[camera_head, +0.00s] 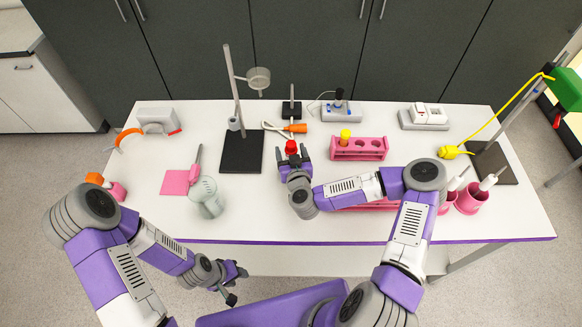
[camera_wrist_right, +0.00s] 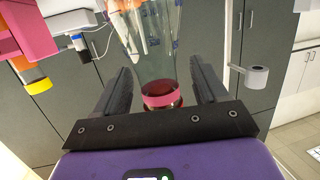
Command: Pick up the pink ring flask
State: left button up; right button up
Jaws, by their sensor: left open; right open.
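The pink ring flask (camera_wrist_right: 162,60) fills the middle of the right wrist view, as clear glass with a pink ring and a dark red end low in the picture. My right gripper (camera_wrist_right: 160,95) is open with a finger on each side of it; I cannot tell whether they touch it. In the head view my right gripper (camera_head: 293,160) is over the middle of the table, and a red top (camera_head: 291,147) shows between its fingers. The glass is mostly hidden there. My left gripper (camera_head: 232,284) is open and empty, in front of the table's front edge.
A pink rack (camera_head: 345,153) with a yellow-capped tube (camera_head: 345,135) stands right of my right gripper. A stand with a black base (camera_head: 241,157) is to its left. A glass vessel (camera_head: 207,197) stands nearer the front. The table's front left (camera_head: 160,222) is mostly bare.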

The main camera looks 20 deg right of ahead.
jog(key=shift+w+f, duration=0.1)
jog(key=shift+w, duration=0.5)
jog(key=shift+c, duration=0.5)
grip_shut()
